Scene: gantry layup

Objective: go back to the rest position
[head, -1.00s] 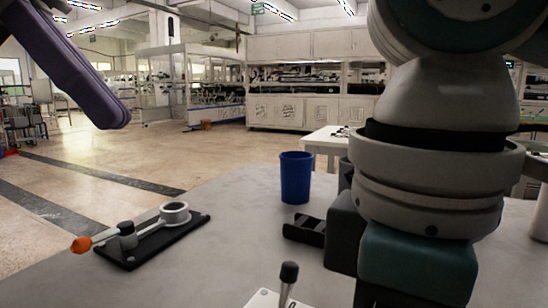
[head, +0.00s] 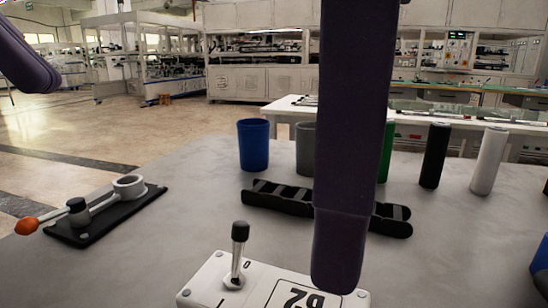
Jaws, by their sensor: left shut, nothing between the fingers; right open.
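My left gripper (head: 28,65) shows at the upper left edge as dark purple fingers, closed together with nothing between them, above the floor and clear of the table. My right gripper (head: 338,265) comes down from the top at the centre as a long dark purple finger. It is open and I see nothing held in it. Its tip overlaps the white switch box (head: 212,290) in the view; I cannot tell the gap between them. The finger hides part of the black rack (head: 280,197) and part of a green cylinder (head: 385,150).
The grey table (head: 190,215) carries a lever clamp with an orange knob (head: 26,226), a blue cup (head: 253,145), a grey cup (head: 305,148), a black cylinder (head: 434,156) and a white cylinder (head: 488,160). The switch box has an upright lever (head: 239,250). A blue object (head: 540,268) is at the right edge.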

